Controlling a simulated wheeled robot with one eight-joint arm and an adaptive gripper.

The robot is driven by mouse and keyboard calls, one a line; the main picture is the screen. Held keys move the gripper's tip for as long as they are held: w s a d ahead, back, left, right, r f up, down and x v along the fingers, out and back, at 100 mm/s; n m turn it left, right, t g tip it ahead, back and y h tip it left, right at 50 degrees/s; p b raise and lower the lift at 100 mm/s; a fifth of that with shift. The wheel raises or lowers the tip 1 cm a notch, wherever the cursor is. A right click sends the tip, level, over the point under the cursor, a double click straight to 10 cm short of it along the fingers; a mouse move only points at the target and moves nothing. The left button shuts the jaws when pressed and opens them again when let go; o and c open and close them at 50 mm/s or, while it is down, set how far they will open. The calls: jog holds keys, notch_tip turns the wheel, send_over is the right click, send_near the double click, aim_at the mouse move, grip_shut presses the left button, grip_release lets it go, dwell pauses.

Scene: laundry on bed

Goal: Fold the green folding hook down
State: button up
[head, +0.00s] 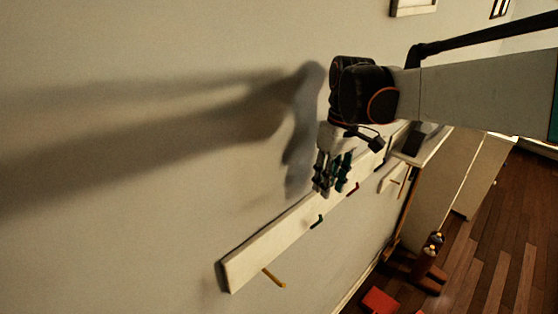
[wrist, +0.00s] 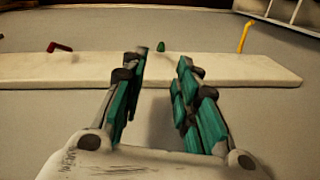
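A pale board (head: 250,262) runs along the wall and carries small coloured hooks. The green folding hook (head: 317,221) sits between a yellow hook (head: 274,278) and a red hook (head: 352,188). In the wrist view the green hook (wrist: 161,46) shows as a small stub at the board's far edge, between and beyond my fingertips. I cannot tell its exact fold angle. My gripper (head: 332,190) is near the wall, up and right of the green hook in the head view. Its teal fingers (wrist: 163,62) are apart and empty, apparently not touching the hook.
The red hook (wrist: 58,47) and yellow hook (wrist: 243,36) flank the green one with clear gaps. A white shelf unit (head: 440,180), bottles (head: 431,250) and a red box (head: 380,300) stand at the right. The wall left of the board is bare.

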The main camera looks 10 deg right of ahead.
aim_at(319, 221)
jog(key=shift+w+r, duration=0.15)
jog(key=shift+r, duration=0.1)
jog(key=f, duration=0.4)
jog(key=a+f, duration=0.1)
jog(key=f, duration=0.8)
jog(key=shift+s+a+f, duration=0.15)
jog(key=shift+s+f, duration=0.1)
jog(key=shift+f, duration=0.1)
grip_shut()
